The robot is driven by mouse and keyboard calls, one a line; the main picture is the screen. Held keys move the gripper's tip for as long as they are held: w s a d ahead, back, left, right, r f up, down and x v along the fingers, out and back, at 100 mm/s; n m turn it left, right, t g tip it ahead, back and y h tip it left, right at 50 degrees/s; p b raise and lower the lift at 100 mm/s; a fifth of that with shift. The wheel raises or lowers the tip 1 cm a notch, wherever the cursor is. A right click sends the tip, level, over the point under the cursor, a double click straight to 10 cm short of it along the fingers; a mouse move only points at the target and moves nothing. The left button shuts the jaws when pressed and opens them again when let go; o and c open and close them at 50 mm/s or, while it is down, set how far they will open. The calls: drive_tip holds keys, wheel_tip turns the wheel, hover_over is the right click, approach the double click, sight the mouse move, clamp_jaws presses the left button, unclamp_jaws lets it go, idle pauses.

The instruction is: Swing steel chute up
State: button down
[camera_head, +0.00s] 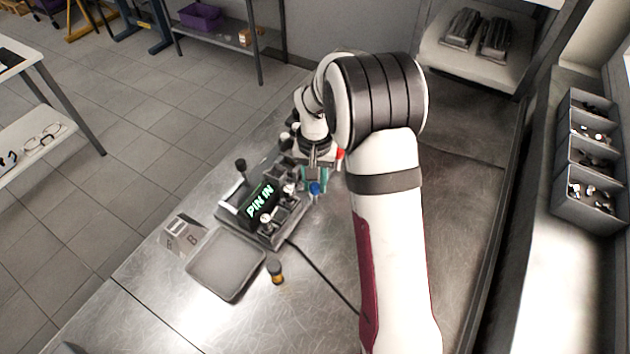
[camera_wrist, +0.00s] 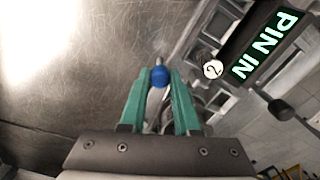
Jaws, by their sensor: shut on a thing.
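A grey fixture (camera_head: 232,217) with a lit "PIN IN" display (camera_head: 262,200) stands on the steel bench; the display also shows in the wrist view (camera_wrist: 265,47). My gripper (camera_head: 317,182) is at the fixture's far right side. Its green fingers (camera_wrist: 160,88) are closed around a blue ball knob (camera_wrist: 160,75), which also shows in the head view (camera_head: 314,188). A shiny steel piece (camera_wrist: 153,105) shows between the fingers below the knob. I cannot tell how much of it is the chute, as the fingers hide part of it.
A shallow grey tray (camera_head: 227,264), a marked card (camera_head: 181,236) and a small yellow-banded cylinder (camera_head: 275,271) lie in front of the fixture. A black cable (camera_head: 322,272) runs across the bench. A black-knobbed lever (camera_head: 241,166) rises at the fixture's left. Parts bins (camera_head: 588,165) stand at the right.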

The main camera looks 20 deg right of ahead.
drive_tip(key=c, duration=0.6)
unclamp_jaws()
drive_tip(key=shift+r, duration=0.1)
wheel_tip(320, 180, up, 16)
drive_tip(key=shift+f, duration=0.15)
drive_tip(key=shift+m+y, duration=0.5)
drive_tip(key=shift+y, duration=0.4)
drive_tip(key=s+a, duration=0.2)
drive_tip(key=s, duration=0.8)
drive_tip(key=s+a+f, duration=0.1)
drive_tip(key=s, duration=0.9)
drive_tip(key=s+a+f, duration=0.1)
drive_tip(key=s+a, duration=0.1)
drive_tip(key=s, duration=0.8)
drive_tip(key=shift+a, duration=0.3)
